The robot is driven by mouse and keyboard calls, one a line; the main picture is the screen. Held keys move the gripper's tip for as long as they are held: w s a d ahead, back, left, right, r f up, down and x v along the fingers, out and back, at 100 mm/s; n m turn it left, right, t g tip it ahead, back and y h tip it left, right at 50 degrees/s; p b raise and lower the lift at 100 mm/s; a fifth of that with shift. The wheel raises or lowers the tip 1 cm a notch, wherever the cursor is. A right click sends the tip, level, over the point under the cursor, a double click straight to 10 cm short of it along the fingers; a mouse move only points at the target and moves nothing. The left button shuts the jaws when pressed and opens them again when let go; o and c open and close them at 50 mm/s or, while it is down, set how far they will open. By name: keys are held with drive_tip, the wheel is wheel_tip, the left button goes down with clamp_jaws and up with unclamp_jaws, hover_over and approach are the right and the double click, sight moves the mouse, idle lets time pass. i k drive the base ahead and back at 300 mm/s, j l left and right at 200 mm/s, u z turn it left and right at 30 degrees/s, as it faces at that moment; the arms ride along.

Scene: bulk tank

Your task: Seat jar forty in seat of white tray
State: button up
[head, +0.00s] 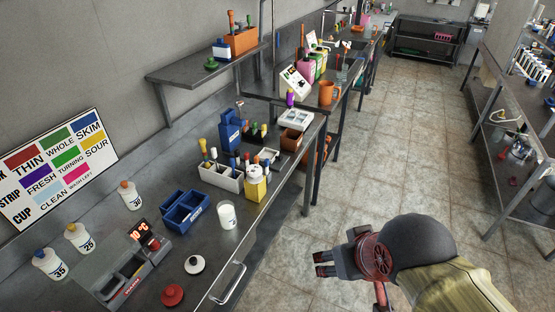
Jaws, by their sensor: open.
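I cannot read a forty on any jar. White jars labelled 30 (130,197), 25 (79,239) and 35 (48,265) stand upright on the left of the steel bench. A white jar or cup (227,216) with a small green mark stands near the bench's front edge; its number is unreadable. A long white tray (221,181) on the bench holds several colour-topped items; its seats are largely hidden. A shallower white tray (295,121) lies farther back. My gripper (322,264) is open and empty, over the floor right of the bench, apart from all jars.
A blue two-part caddy (185,211), a yellow container (256,184) and a heater block with red display (130,270) crowd the bench. Black and white lids (194,265) and a red lid (172,294) lie in front. A handle (228,284) juts from the edge. The tiled aisle is clear.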

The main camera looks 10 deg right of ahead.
sight(272, 154)
drive_tip(key=i+j+u, duration=0.55)
drive_tip(key=j+u, duration=0.15)
drive_tip(key=i+j+u, duration=0.3)
drive_tip(key=l, duration=0.1)
